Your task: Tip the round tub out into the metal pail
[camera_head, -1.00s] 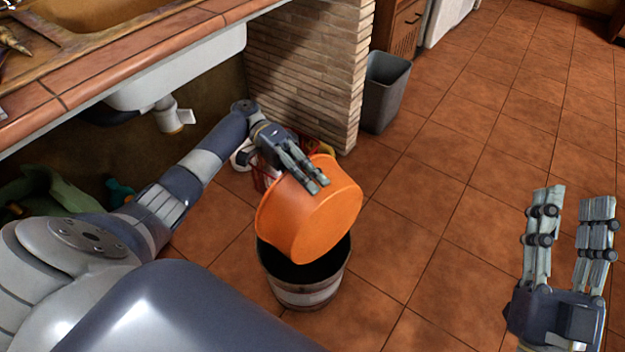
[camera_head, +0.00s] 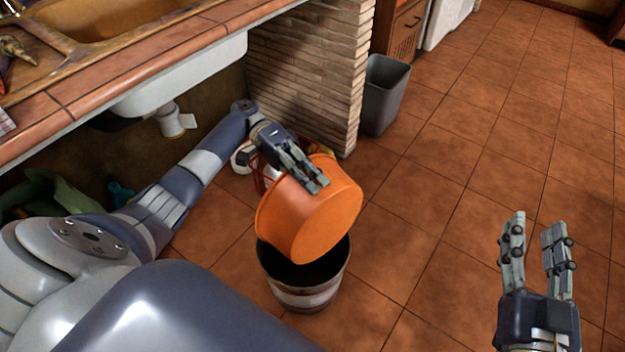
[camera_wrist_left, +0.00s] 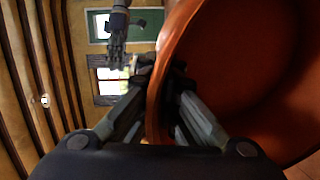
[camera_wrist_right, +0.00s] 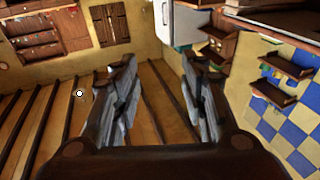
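The orange round tub (camera_head: 318,222) is tipped steeply on its side above the metal pail (camera_head: 304,295), its underside facing up toward the head camera. My left gripper (camera_head: 312,184) is shut on the tub's rim; in the left wrist view the fingers straddle the tub wall (camera_wrist_left: 172,60). The visible inside of the tub looks empty in that view. The pail stands upright on the floor, its dark opening partly covered by the tub. Whether anything lies in the pail is too dark to tell. My right gripper (camera_head: 538,232) is open and empty, above the floor at the right.
A grey bin (camera_head: 386,95) stands beside the brick pillar (camera_head: 325,75). A tiled counter with a sink (camera_head: 190,75) runs along the upper left. Green and red items lie under the counter and behind the tub. The tiled floor in the middle and right is clear.

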